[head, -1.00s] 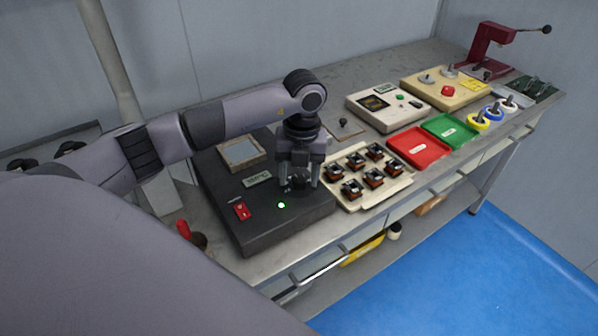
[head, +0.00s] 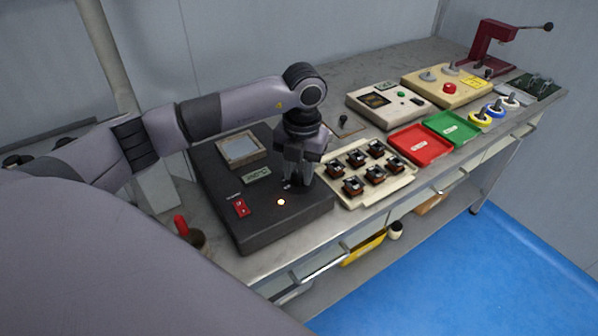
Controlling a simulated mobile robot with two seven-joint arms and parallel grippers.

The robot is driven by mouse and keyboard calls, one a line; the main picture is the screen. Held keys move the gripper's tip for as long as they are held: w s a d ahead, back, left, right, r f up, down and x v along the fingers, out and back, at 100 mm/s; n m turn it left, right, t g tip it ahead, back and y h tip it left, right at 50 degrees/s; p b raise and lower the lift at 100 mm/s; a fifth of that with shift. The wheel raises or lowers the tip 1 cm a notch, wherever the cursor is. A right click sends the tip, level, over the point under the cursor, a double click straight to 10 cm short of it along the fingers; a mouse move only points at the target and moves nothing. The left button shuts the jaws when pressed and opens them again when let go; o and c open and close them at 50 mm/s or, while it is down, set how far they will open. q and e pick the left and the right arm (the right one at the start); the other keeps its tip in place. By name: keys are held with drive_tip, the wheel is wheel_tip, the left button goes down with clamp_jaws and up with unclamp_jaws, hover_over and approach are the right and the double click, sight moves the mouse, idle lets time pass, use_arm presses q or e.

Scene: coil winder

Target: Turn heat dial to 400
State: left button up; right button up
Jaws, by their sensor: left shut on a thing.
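A dark grey heater box (head: 262,224) stands on the near left of the bench. It has a square pale pad (head: 241,150), a small green display (head: 257,174) too small to read, a red switch (head: 241,208) and a lamp (head: 281,202) glowing orange-white. My left gripper (head: 296,186) points down onto the right part of the box top, shut around the heat dial there. The dial is mostly hidden by the fingers, so its pointer cannot be read. My right gripper is out of view.
A cream tray (head: 349,204) of several small coils stands right of the box. Red (head: 421,158) and green (head: 466,136) trays, a cream instrument (head: 372,121) and a red press (head: 484,42) lie further right. A red-handled tool (head: 182,226) stands left of the box.

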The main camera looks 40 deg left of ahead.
sight(300, 176)
use_arm(q)
drive_tip(key=m+b, duration=0.1)
drive_tip(key=m, duration=0.3)
drive_tip(key=shift+m+b, duration=0.4)
drive_tip(key=shift+r, duration=0.1)
drive_tip(key=o, duration=1.1)
drive_tip(key=shift+c, duration=0.2)
wheel_tip(300, 176, up, 7)
drive_tip(key=shift+d+r+b, duration=0.1)
drive_tip(key=shift+b, duration=0.25)
drive_tip(key=shift+s, duration=0.1)
